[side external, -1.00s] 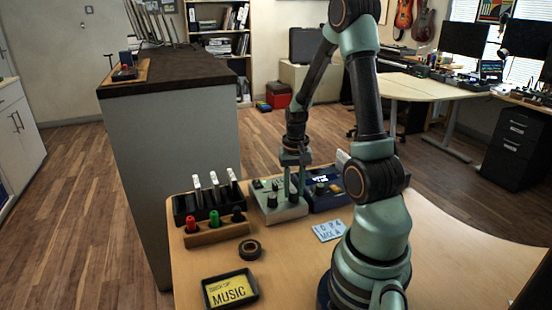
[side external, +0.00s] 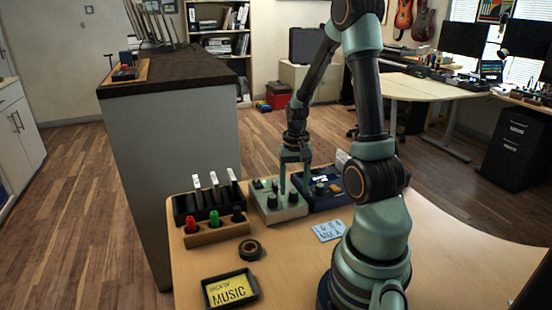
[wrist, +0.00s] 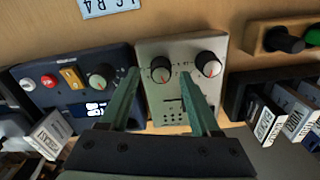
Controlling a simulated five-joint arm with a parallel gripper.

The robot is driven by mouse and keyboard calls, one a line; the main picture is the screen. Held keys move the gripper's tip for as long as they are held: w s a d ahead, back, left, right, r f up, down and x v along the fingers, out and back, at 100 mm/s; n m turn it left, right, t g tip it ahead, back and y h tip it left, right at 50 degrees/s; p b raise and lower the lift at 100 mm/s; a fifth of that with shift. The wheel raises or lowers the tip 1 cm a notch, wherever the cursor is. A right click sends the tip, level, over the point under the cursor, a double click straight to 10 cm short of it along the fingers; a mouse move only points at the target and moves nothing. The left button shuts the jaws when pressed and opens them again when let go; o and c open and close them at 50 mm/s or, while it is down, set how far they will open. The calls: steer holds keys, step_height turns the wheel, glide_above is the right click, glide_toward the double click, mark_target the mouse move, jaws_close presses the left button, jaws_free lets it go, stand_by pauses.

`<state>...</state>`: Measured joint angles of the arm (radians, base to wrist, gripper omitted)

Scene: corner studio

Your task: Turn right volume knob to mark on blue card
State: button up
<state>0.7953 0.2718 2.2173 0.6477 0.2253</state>
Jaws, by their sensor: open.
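A pale grey box (side external: 278,213) with dark knobs stands on the desk. In the wrist view, its top carries two black knobs, one at left (wrist: 161,68) and one at right (wrist: 208,64), each with a pale and red pointer. My gripper (wrist: 160,75) is open and empty above the box. Its fingers come down either side of the left-hand knob in that view; I cannot tell whether they touch it. In the side view my gripper (side external: 295,185) partly hides the box top. The blue card (side external: 328,230) lies flat on the desk, its small writing unclear.
A dark blue box (wrist: 80,85) with knobs stands close beside the grey box. A black rack (side external: 208,203) and a wooden holder (side external: 214,234) with coloured plugs stand on the other side. A tape roll (side external: 250,250) and a MUSIC tray (side external: 230,303) lie nearer the front.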

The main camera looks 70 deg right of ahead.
mark_target(294, 191)
step_height(294, 191, up, 11)
stand_by(0.4)
steer(key=shift+r, duration=0.1)
steer(key=w+a+r+n+t, duration=0.1)
steer(key=a+n, duration=0.3)
steer(key=a, duration=0.4)
steer(key=w+a+r+n+t, duration=0.2)
steer(key=a+r+n, duration=0.1)
steer(key=a, duration=0.5)
steer(key=w+a+r+n+t, duration=0.2)
steer(key=a+r+n, duration=0.1)
steer(key=a, duration=0.5)
steer(key=shift+n+t, duration=0.3)
steer(key=shift+n, duration=0.5)
